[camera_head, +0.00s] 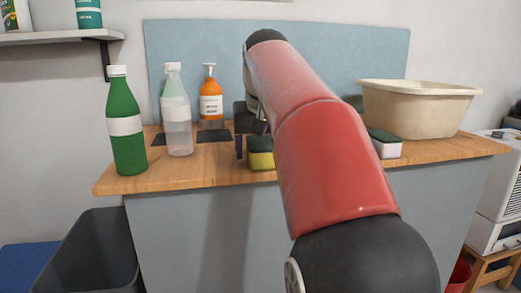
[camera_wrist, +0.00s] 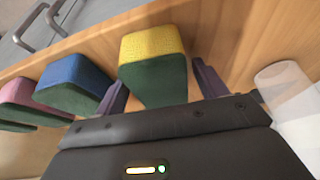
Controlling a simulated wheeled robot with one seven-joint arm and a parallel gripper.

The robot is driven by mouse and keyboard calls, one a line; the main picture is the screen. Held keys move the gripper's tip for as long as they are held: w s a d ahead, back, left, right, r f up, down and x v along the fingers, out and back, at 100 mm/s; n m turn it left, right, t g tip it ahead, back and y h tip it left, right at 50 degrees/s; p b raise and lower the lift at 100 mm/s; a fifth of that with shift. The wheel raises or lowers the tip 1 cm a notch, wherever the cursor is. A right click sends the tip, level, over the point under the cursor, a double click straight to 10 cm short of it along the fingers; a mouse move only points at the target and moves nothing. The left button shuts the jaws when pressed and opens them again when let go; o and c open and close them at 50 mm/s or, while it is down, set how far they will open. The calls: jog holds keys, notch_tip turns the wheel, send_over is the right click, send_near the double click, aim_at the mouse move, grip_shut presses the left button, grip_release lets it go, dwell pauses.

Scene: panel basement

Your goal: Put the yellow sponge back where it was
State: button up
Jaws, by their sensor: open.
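The yellow sponge (camera_head: 260,160), with a dark green scouring side on top, stands on the wooden counter, partly behind my red arm. In the wrist view, the yellow sponge (camera_wrist: 153,45) lies between the two purple fingers of my gripper (camera_wrist: 162,90). The jaws are open, with a finger at either side of it; whether they touch it is unclear. In the head view, one finger of my gripper (camera_head: 240,146) shows just left of the sponge; the other is hidden.
Blue (camera_wrist: 75,80) and pink (camera_wrist: 27,92) sponges sit beside it. A white-and-green sponge (camera_head: 388,148) is right of my arm. A green bottle (camera_head: 126,130), clear bottle (camera_head: 178,138) and orange bottle (camera_head: 210,105) stand left, near dark squares (camera_head: 214,136). A cream basin (camera_head: 418,108) stands right.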

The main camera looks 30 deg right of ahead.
aim_at(264, 146)
jog(key=p+v, duration=0.2)
jog(key=v, duration=0.5)
jog(key=shift+d+r, duration=0.15)
jog(key=shift+r, duration=0.25)
